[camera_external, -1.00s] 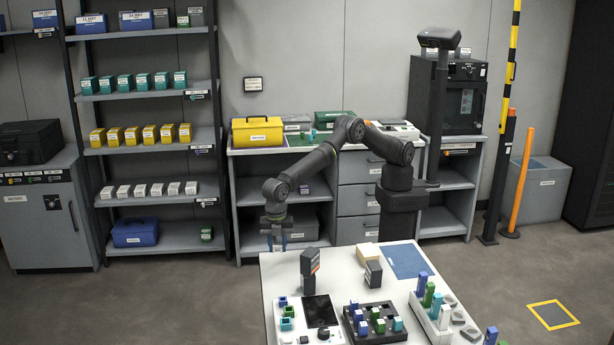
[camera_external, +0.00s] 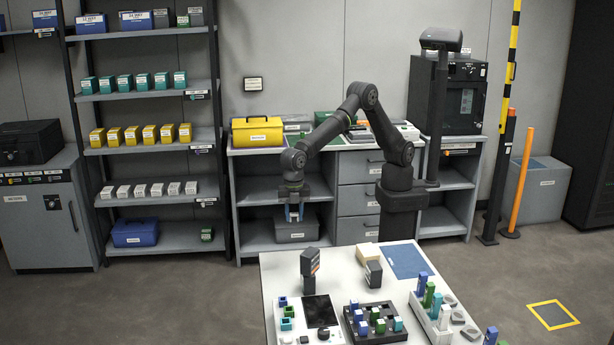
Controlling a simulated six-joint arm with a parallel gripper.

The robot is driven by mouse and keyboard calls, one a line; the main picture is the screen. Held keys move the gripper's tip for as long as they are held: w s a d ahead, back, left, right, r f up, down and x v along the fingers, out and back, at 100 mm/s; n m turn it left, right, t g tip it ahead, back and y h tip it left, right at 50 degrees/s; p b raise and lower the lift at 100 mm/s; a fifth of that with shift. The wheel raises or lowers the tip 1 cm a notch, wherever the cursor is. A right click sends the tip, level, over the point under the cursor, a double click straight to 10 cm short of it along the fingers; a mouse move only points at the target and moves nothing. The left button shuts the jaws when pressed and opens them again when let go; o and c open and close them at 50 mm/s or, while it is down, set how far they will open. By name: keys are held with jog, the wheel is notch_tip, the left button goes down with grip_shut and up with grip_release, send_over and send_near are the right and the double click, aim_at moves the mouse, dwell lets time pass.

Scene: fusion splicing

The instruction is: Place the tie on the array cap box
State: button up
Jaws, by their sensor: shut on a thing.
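My gripper (camera_external: 294,216) hangs pointing down in front of the open lower shelf of the back bench, left of the bench drawers. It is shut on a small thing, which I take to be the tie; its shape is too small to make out. A grey box (camera_external: 297,232) sits on the bottom shelf behind the gripper. I cannot tell which box is the array cap box, as the labels are too small to read.
The white table (camera_external: 282,266) in front holds a black rack (camera_external: 375,337), a white rack with coloured pieces and dark upright devices. A yellow box (camera_external: 258,131) stands on the bench top. Shelving (camera_external: 155,147) with rows of small boxes is at left.

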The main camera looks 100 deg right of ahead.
jog(key=s+d+r, duration=0.1)
jog(key=s+r, duration=0.2)
jog(key=s, duration=1.7)
send_over(368, 250)
jog(key=shift+n, duration=0.4)
notch_tip(368, 250, down, 8)
jog(key=shift+d+r, duration=0.15)
jog(key=shift+r, duration=0.1)
jog(key=shift+f, duration=1.95)
jog(key=shift+f, duration=0.15)
jog(key=o, duration=0.9)
jog(key=shift+o, duration=0.2)
notch_tip(368, 250, up, 12)
